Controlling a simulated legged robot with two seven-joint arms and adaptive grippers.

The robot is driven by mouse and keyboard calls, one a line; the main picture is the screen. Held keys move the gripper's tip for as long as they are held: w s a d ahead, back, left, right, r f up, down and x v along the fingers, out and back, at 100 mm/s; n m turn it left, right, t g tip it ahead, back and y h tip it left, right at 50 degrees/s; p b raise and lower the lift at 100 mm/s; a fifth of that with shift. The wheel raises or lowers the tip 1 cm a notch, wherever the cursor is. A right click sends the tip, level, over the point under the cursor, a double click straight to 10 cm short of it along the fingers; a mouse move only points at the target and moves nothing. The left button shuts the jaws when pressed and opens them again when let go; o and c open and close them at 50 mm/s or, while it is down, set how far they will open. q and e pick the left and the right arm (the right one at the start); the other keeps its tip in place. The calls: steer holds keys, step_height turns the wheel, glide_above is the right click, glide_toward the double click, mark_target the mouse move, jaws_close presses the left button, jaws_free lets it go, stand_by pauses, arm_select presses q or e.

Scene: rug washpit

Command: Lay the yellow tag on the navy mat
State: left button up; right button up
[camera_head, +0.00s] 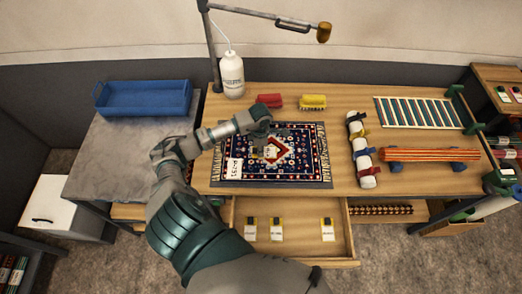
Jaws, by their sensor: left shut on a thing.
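A navy patterned rug (310,172) with pale fringes lies flat on the wooden table; it is the only navy mat-like thing I can make out. My left gripper (264,143) is over its middle, pointing down, and is shut on a small tag (270,152) with a pale face. The tag's colour is hard to tell, and the gripper partly hides it. I cannot tell whether the tag touches the rug. A white card (233,168) with dark writing lies on the rug's left part. My right gripper is not in view.
The open drawer (300,249) below holds several yellow-and-dark tags with white labels. A white bottle (232,75), red brush (269,100) and yellow brush (313,101) stand behind the rug. A strapped white roll (361,150) lies at right. A blue tray (143,98) sits at left.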

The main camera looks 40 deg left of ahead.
arm_select(q)
steer(key=shift+w+a, duration=0.25)
steer(key=shift+a, duration=0.05)
steer(key=shift+f, duration=0.4)
step_height(320, 180, down, 3)
steer(key=shift+r+p, duration=0.1)
steer(key=shift+p, duration=0.4)
steer(key=shift+d, duration=0.2)
steer(key=o, duration=0.8)
steer(key=shift+a, duration=0.15)
